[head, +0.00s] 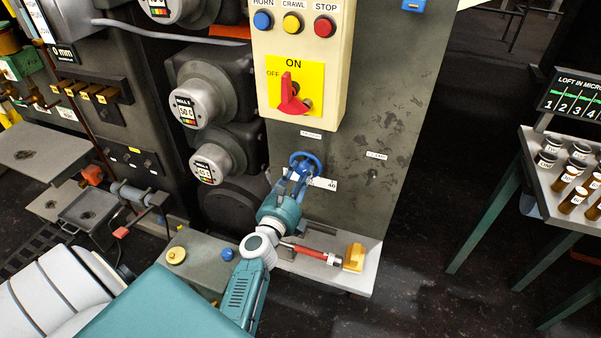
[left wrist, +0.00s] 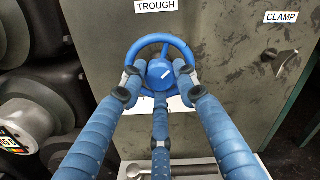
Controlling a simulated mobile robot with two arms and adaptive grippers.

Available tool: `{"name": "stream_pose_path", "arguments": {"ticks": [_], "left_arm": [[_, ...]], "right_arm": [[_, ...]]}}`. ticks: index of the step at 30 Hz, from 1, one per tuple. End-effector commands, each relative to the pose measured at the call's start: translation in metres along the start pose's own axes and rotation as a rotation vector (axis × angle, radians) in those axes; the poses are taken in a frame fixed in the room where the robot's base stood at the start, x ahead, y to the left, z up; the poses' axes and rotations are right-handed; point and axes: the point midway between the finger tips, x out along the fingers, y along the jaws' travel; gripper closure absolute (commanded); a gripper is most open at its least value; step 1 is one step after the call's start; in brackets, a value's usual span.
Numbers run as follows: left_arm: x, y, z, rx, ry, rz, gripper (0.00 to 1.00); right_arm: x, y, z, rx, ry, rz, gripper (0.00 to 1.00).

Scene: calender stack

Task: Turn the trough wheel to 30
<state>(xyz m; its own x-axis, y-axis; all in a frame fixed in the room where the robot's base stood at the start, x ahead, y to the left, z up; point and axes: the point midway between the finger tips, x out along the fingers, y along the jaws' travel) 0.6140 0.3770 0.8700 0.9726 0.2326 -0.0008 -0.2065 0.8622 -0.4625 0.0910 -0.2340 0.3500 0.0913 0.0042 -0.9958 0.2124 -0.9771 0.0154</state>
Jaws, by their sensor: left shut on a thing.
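The trough wheel (head: 303,157) is a small blue handwheel on the dark panel, below a label reading TROUGH in the left wrist view. In that view its rim (left wrist: 160,39) and hub show, with a short white mark on the hub. My left gripper (left wrist: 160,85) has three blue fingers shut on the wheel, at its left, right and lower sides. It also shows in the head view (head: 298,177), coming from below. A white scale plate (head: 326,184) sits behind the wheel; "40" shows at its right, the rest is hidden. My right gripper is not in view.
A control box (head: 333,45) with buttons and a red switch is above the wheel. A CLAMP knob (head: 371,175) is to the right. A red-handled tool (head: 318,253) and a yellow block (head: 353,257) lie on the ledge below. Rollers (head: 215,160) stand at left.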

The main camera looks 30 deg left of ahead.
Motion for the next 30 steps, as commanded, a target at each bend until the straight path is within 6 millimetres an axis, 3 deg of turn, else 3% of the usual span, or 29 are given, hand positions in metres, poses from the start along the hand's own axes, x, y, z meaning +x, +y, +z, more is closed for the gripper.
{"name": "stream_pose_path", "arguments": {"ticks": [30], "left_arm": [[0.001, 0.0, 0.004, -0.967, -0.003, -0.001, 0.96]], "right_arm": [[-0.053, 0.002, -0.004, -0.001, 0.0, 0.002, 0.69]]}}
